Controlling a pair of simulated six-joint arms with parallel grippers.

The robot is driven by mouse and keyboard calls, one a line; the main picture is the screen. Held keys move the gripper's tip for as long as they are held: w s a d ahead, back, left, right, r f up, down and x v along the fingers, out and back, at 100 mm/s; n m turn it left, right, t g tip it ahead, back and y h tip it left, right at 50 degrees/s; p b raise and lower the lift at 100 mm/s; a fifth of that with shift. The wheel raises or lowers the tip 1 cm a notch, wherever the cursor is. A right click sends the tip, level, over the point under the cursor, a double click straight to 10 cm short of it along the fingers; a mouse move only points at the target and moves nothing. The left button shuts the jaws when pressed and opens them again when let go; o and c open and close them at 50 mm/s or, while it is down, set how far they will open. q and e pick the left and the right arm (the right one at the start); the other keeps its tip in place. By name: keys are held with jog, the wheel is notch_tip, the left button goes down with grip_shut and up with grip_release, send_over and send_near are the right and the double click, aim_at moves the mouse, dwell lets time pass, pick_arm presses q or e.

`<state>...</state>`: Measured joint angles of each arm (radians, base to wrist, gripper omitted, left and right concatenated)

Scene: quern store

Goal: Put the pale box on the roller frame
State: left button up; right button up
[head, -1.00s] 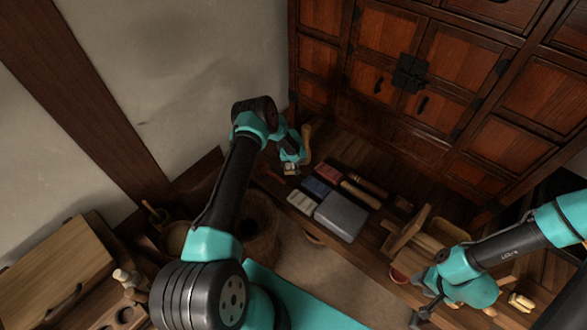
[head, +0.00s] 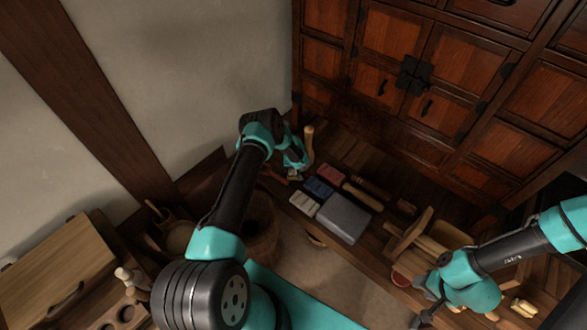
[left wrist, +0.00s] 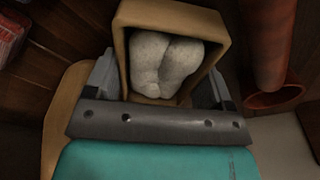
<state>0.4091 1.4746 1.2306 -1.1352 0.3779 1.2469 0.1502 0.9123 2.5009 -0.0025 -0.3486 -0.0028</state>
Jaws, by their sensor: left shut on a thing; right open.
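My left gripper (head: 294,177) is at the far left end of the low shelf, left of a red block. In the left wrist view, its jaws (left wrist: 165,90) are shut on a pale tan open box (left wrist: 205,22) with lumpy grey-white contents. In the head view the held box is small and mostly hidden by the gripper. The roller frame (head: 411,236), a wooden frame with pale bars, stands right of centre on the shelf, well apart from the held box. My right gripper (head: 424,308) is open and empty, in front of the frame.
A grey block (head: 343,217), a red block (head: 330,172), a blue block (head: 318,187) and a white one (head: 304,203) lie between the left gripper and the frame. A red-rimmed bowl (head: 401,276) sits before the frame. A drawer cabinet (head: 400,140) stands behind.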

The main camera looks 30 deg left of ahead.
aim_at(294, 174)
pick_arm(q)
jog(key=shift+f, duration=0.15)
jog(key=o, duration=1)
notch_tip(294, 174, up, 12)
jog(key=s, duration=0.1)
jog(key=shift+d, duration=0.45)
jog(key=shift+s, duration=0.1)
